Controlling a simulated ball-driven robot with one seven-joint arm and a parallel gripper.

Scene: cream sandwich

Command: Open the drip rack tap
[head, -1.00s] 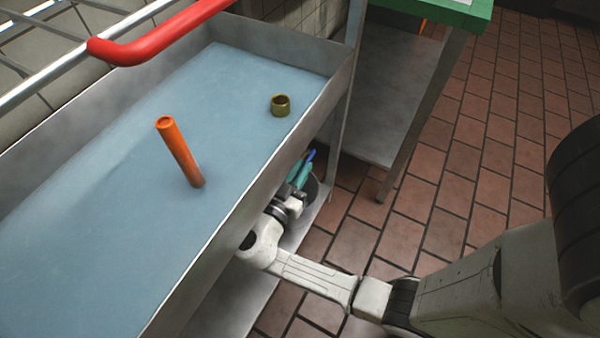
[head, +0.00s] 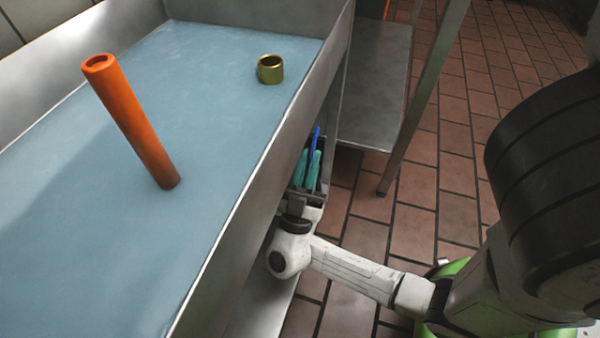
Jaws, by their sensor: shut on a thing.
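The drip rack is a metal trough with a pale blue floor (head: 225,110) and a steel front wall. My gripper (head: 312,160) is low beside the outside of this wall, with its teal fingers pointing up. The fingers are shut on a narrow blue piece (head: 316,138), which looks like the tap's lever. The tap body and outlet are hidden behind the wall and gripper, so I cannot tell how far the tap is turned. An orange pipe (head: 135,125) stands tilted in the trough, and a short brass ring (head: 270,68) is near its far right corner.
A steel shelf (head: 375,95) and a table leg (head: 425,95) stand beyond the trough's right end. Brown tiled floor (head: 465,150) is open on the right. The trough wall runs close along my wrist.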

